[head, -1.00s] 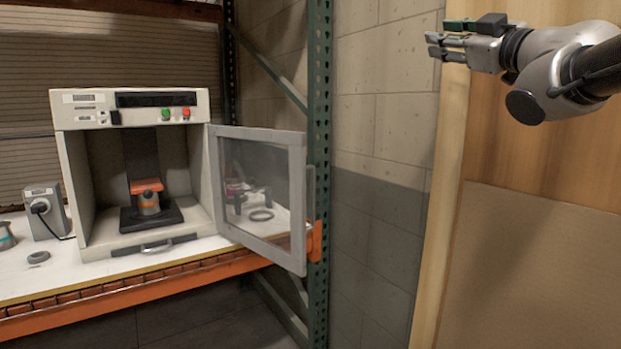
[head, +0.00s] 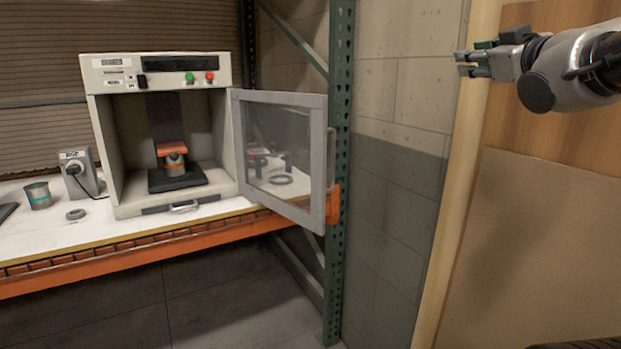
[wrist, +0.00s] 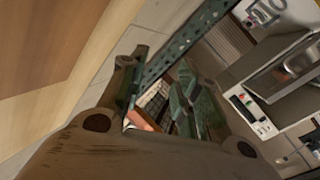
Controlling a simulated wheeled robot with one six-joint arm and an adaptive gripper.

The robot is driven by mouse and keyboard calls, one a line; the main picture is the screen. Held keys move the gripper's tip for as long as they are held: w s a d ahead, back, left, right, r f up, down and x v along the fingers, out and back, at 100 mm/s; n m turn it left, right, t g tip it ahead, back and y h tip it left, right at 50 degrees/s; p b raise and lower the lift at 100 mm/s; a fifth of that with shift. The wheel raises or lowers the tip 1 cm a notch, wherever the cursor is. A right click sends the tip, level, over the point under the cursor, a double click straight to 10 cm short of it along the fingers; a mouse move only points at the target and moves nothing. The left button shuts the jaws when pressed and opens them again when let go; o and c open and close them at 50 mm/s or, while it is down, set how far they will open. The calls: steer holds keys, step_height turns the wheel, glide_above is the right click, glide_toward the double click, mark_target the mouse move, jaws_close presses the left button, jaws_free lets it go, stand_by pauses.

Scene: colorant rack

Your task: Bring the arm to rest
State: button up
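My gripper (head: 474,64) is at the upper right of the head view, raised in the air and pointing left. It is in front of the wood-panelled wall and far from the shelf. In the wrist view my gripper (wrist: 150,105) shows its two fingers apart with background between them, and nothing is held. The arm behind it runs off the right edge of the head view.
A white cabinet machine (head: 160,72) stands on the shelf, its glass door (head: 322,150) swung open to the right. Inside is a can (head: 175,165) under an orange part. A metal cup (head: 38,195) and grey ring (head: 75,214) are left. A green post (head: 338,180) stands right.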

steer(key=s+d+f+m+g+h, duration=0.2)
steer(key=s+d+f+g, duration=0.15)
steer(key=f, duration=0.45)
steer(key=s+d+f+m+g+h, duration=0.2)
steer(key=f+g, duration=0.2)
steer(key=f, duration=0.4)
steer(key=s+f+m+g, duration=0.1)
steer(key=s+f+g, duration=0.2)
steer(key=s+f, duration=0.2)
steer(key=s+a+f+m+g+y, duration=0.1)
steer(key=s+f+g, duration=0.2)
steer(key=s, duration=0.8)
step_height(320, 180, down, 3)
steer(key=shift+s+a+r+m, duration=0.2)
steer(key=shift+s+m, duration=0.15)
steer(key=shift+m, duration=0.05)
